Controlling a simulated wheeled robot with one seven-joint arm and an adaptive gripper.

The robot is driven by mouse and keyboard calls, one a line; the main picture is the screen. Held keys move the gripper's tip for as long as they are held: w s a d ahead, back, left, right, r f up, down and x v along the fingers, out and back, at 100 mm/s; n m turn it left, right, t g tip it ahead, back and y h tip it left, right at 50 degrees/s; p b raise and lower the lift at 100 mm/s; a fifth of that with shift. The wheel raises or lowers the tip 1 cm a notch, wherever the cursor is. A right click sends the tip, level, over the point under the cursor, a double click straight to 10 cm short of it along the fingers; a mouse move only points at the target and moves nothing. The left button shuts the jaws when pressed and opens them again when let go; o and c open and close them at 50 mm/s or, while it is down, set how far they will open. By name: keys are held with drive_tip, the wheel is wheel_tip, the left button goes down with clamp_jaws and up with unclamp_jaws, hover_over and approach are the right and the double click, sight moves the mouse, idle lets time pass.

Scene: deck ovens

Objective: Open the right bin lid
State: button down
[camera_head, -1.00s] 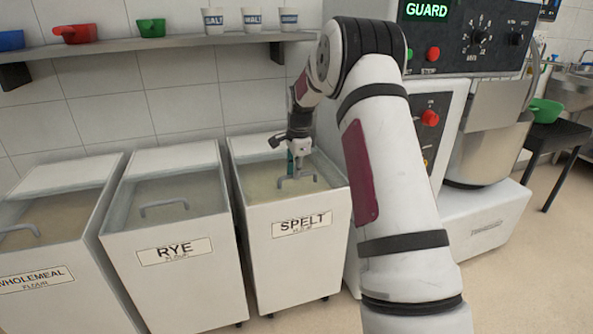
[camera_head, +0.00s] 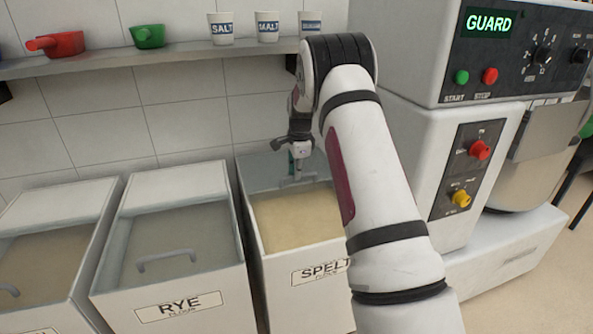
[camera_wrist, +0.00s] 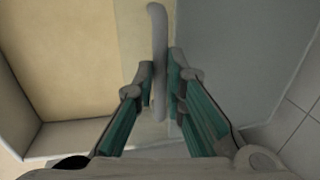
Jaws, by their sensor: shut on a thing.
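The right bin (camera_head: 287,303), labelled SPELT, stands at the end of the row, against the mixer. Its clear sliding lid (camera_head: 262,172) is pushed towards the back, and pale flour (camera_head: 290,220) lies uncovered at the front. My gripper (camera_head: 297,170) is over the rear part of the bin, shut on the grey lid handle (camera_head: 298,183). In the wrist view, the handle (camera_wrist: 157,30) stands between the two fingertips (camera_wrist: 161,65). The lid (camera_wrist: 235,55) is on the right there and open flour (camera_wrist: 75,50) on the left.
The rye bin (camera_head: 215,285) stands to the left, lid closed, with another bin (camera_head: 60,205) beyond. A shelf (camera_head: 170,62) with scoops and cups runs along the wall above. The mixer (camera_head: 415,130) stands close on the right. Floor (camera_head: 530,290) shows at lower right.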

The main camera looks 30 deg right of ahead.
drive_tip(key=shift+w, duration=0.1)
drive_tip(key=c, duration=1.7)
unclamp_jaws()
drive_tip(key=shift+o, duration=0.2)
wheel_tip(320, 180, up, 12)
drive_tip(key=s, duration=0.2)
drive_tip(key=shift+s+a, duration=0.15)
drive_tip(key=shift+a, duration=0.2)
drive_tip(key=shift+f, duration=0.15)
